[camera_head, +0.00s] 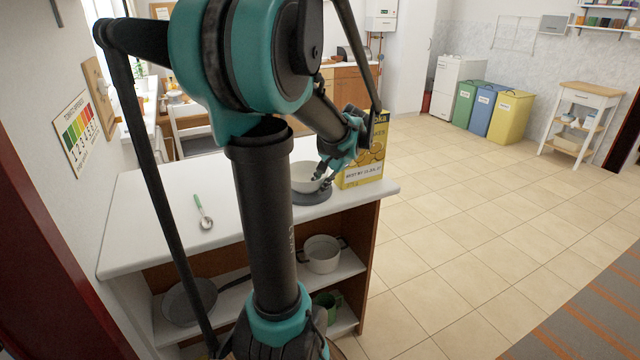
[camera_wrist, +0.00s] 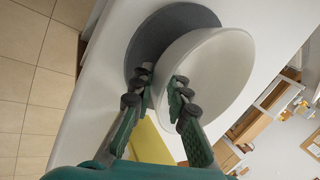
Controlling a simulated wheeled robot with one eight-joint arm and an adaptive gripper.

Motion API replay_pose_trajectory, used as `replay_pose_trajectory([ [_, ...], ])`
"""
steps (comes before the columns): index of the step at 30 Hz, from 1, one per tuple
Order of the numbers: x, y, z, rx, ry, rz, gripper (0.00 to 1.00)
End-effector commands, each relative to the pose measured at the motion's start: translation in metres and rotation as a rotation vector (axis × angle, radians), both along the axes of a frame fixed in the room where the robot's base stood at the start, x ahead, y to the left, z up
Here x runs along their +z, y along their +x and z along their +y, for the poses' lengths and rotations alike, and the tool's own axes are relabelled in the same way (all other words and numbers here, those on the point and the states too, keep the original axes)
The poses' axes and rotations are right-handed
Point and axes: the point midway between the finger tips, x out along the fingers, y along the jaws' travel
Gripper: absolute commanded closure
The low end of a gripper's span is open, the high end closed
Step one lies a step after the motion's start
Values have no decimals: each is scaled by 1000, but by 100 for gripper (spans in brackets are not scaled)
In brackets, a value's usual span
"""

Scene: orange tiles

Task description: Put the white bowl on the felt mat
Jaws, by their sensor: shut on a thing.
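The white bowl (camera_head: 305,178) is over the round dark grey felt mat (camera_head: 313,198) on the white counter. In the wrist view the bowl (camera_wrist: 215,80) covers part of the mat (camera_wrist: 165,33), whose far and left parts show bare. I cannot tell whether the bowl touches the mat. My gripper (camera_head: 322,176) reaches in from the right of the bowl. In the wrist view its fingertips (camera_wrist: 159,88) straddle the bowl's near rim and are shut on it.
A yellow box (camera_head: 362,165) stands on the counter right beside my gripper. A green-handled spoon (camera_head: 203,213) lies at the left. A pot (camera_head: 323,254), a pan (camera_head: 188,301) and a green mug (camera_head: 327,301) are on the shelves below. The counter between spoon and mat is partly hidden by my arm.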

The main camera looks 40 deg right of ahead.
Motion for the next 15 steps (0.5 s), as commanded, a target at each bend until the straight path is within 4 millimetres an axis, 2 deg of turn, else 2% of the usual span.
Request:
replay_pose_trajectory([
  [1,-1,0,0,0,0,0,82],
  [6,0,0,0,0,0,0,64],
  [15,1,0,0,0,0,0,64],
])
